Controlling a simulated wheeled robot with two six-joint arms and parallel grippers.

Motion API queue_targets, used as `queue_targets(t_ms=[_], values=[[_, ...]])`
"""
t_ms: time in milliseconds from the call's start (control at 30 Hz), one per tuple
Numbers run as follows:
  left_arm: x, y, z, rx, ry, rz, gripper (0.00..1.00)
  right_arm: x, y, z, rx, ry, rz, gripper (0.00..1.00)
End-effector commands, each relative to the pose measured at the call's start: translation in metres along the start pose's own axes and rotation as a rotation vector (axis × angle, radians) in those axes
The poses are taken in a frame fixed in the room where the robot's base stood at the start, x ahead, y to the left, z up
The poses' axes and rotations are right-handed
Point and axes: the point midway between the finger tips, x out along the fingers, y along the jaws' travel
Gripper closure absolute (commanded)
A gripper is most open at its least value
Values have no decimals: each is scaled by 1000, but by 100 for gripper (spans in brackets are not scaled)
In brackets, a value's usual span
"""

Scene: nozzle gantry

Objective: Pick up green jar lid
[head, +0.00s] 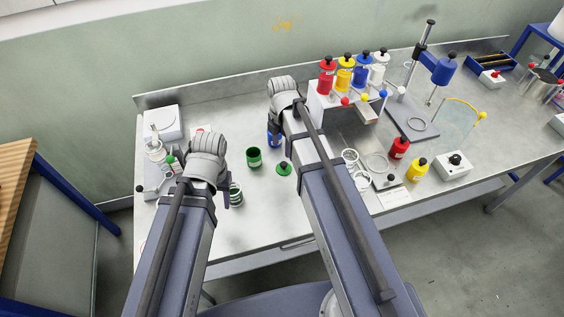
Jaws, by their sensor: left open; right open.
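The green jar lid (284,169), a flat green disc with a raised knob, lies on the metal table between my two arms. A dark green open jar (254,157) stands just behind and left of it. My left gripper (222,193) is open, left of the lid and low beside a green-and-white jar (237,194); its fingers are mostly hidden by my wrist. My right gripper (274,124) is open, behind the lid and close to a blue jar (274,139) partly hidden by my arm. I cannot tell whether either gripper touches these jars.
A white rack (325,102) with red, yellow, blue and white bottles stands behind to the right. Red (399,148) and yellow (417,169) bottles and a stand (410,122) are further right. A white scale (162,122) is at left.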

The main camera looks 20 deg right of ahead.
Motion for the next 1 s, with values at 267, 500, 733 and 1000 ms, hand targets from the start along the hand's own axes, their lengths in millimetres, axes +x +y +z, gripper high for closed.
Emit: queue_targets(t_ms=[267, 500, 733, 1000], values=[[20, 2, -1, 0, 0, 0, 50, 20, -1, 0, 0, 0, 0, 35], [26, 3, -2, 0, 0, 0, 50, 27, -1, 0, 0, 0, 0, 35], [37, 4, -2, 0, 0, 0, 50, 38, -3, 0, 0, 0, 0, 35], [70, 7, -4, 0, 0, 0, 50, 71, -9, 2, 0, 0, 0, 35]])
